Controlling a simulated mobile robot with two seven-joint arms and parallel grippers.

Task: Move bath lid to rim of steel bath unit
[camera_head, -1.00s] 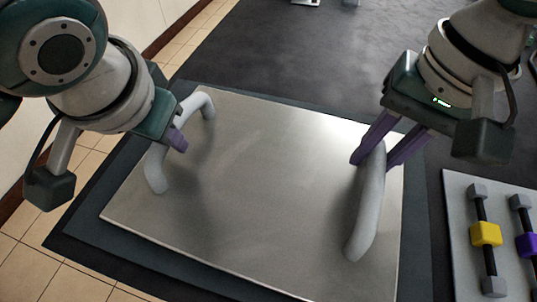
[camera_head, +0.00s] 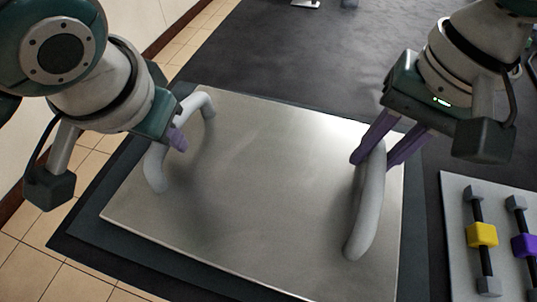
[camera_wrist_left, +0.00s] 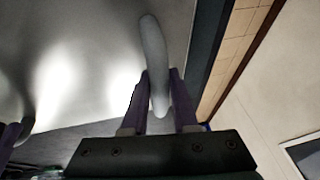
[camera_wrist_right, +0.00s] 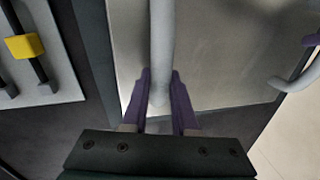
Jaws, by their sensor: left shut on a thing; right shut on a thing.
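The bath lid (camera_head: 265,185) is a flat brushed-steel plate with a grey arched handle at each side. My left gripper (camera_head: 178,138) is shut on the left handle (camera_head: 155,170); the left wrist view shows this handle (camera_wrist_left: 152,50) between the purple fingers (camera_wrist_left: 160,95). My right gripper (camera_head: 378,150) is shut on the right handle (camera_head: 366,215); the right wrist view shows this handle (camera_wrist_right: 161,45) between the fingers (camera_wrist_right: 160,95). The lid covers the middle of the head view, above a dark mat-like surface. The steel bath unit cannot be made out.
A grey panel (camera_head: 455,215) with dark bars bearing a yellow block (camera_head: 482,235) and a purple block (camera_head: 525,246) lies right of the lid. The dark surface (camera_head: 290,60) behind the lid is mostly clear. Tiled floor (camera_head: 35,260) and a pale wall lie at left.

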